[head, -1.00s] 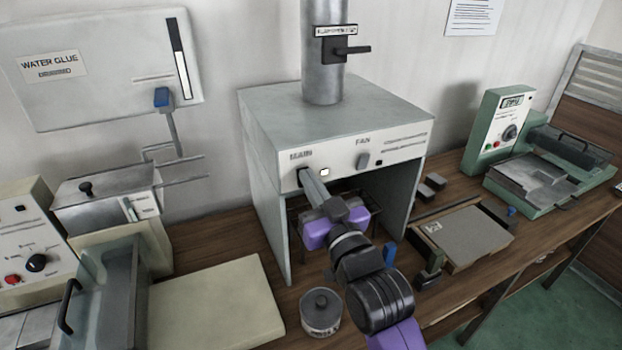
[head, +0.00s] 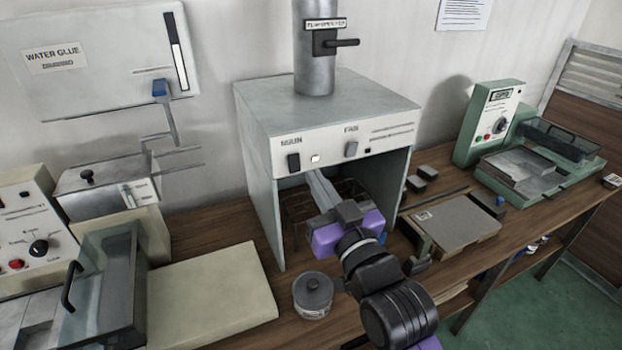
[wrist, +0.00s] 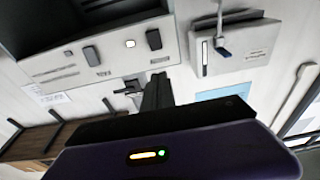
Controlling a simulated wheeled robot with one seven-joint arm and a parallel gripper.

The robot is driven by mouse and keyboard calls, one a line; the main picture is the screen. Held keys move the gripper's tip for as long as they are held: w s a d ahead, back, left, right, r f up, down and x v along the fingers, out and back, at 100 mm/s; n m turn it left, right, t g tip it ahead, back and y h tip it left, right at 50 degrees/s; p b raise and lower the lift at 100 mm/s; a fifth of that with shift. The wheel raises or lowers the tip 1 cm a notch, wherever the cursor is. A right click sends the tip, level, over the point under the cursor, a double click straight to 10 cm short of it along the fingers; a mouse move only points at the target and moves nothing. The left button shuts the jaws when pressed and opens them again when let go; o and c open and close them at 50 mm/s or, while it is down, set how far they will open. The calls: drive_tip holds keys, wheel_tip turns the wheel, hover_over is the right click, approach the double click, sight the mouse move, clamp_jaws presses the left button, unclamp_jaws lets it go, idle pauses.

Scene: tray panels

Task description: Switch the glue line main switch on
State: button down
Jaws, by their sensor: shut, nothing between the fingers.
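The black MAIN rocker switch (head: 293,163) is on the front panel of the grey hood, at its left, under the MAIN label. Which way it is tipped I cannot tell. A small lamp (head: 315,159) right of it looks bright white. The wrist view, turned upside down, shows the MAIN switch (wrist: 153,39) and lamp (wrist: 130,43) too. My gripper (head: 314,175) is shut and empty, just below the panel, lower right of the switch and apart from it. Its fingers also show in the wrist view (wrist: 159,80).
The grey FAN switch (head: 351,149) is farther right on the panel. A lidded tin (head: 313,294) stands on the bench in front of the hood. A water glue box (head: 100,60) hangs at the left, and a green machine (head: 490,122) stands at the right.

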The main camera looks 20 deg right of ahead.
drive_tip(key=s, duration=0.2)
drive_tip(key=s+r, duration=0.1)
drive_tip(key=s, duration=0.2)
drive_tip(key=shift+s+r+b, duration=0.1)
drive_tip(key=shift+s+b, duration=0.2)
drive_tip(key=shift+b, duration=0.1)
drive_tip(key=s+f+g, duration=0.1)
drive_tip(key=s+f, duration=0.5)
drive_tip(key=s, duration=0.5)
drive_tip(key=s+f+g, duration=0.2)
drive_tip(key=s+f, duration=0.5)
drive_tip(key=s, duration=0.4)
drive_tip(key=s+f+g, duration=0.2)
drive_tip(key=s+f, duration=0.4)
drive_tip(key=s, duration=0.6)
drive_tip(key=shift+a+f, duration=0.25)
drive_tip(key=shift+a, duration=0.05)
